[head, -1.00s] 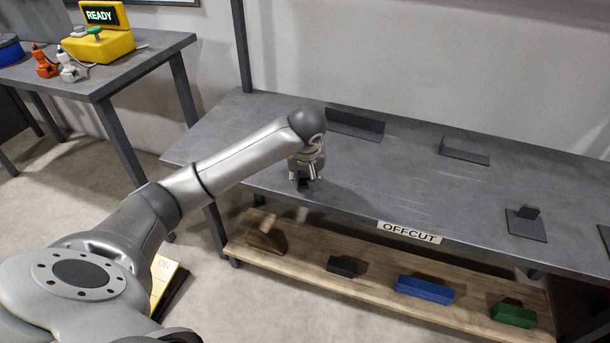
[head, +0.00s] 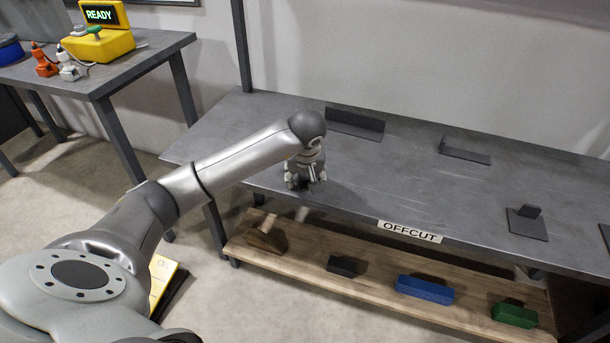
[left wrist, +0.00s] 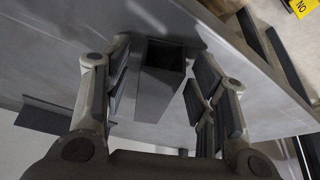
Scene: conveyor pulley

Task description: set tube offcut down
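The tube offcut (left wrist: 160,82) is a dark grey square tube with an open end, seen in the left wrist view between the fingers of my left gripper (left wrist: 158,98). It appears to stand on the grey bench top (left wrist: 225,75). The finger pads are spread, with gaps on both sides of the tube. In the head view my left gripper (head: 305,180) is low over the front left part of the bench (head: 230,135), and it mostly hides the tube there. My right gripper is not in view.
An OFFCUT label (head: 409,231) is on the bench's front edge. Dark brackets (head: 354,124) (head: 464,150) (head: 527,222) stand on the bench. Below, a wooden shelf (head: 375,285) holds a blue block (head: 425,289) and a green block (head: 514,315). The bench middle is clear.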

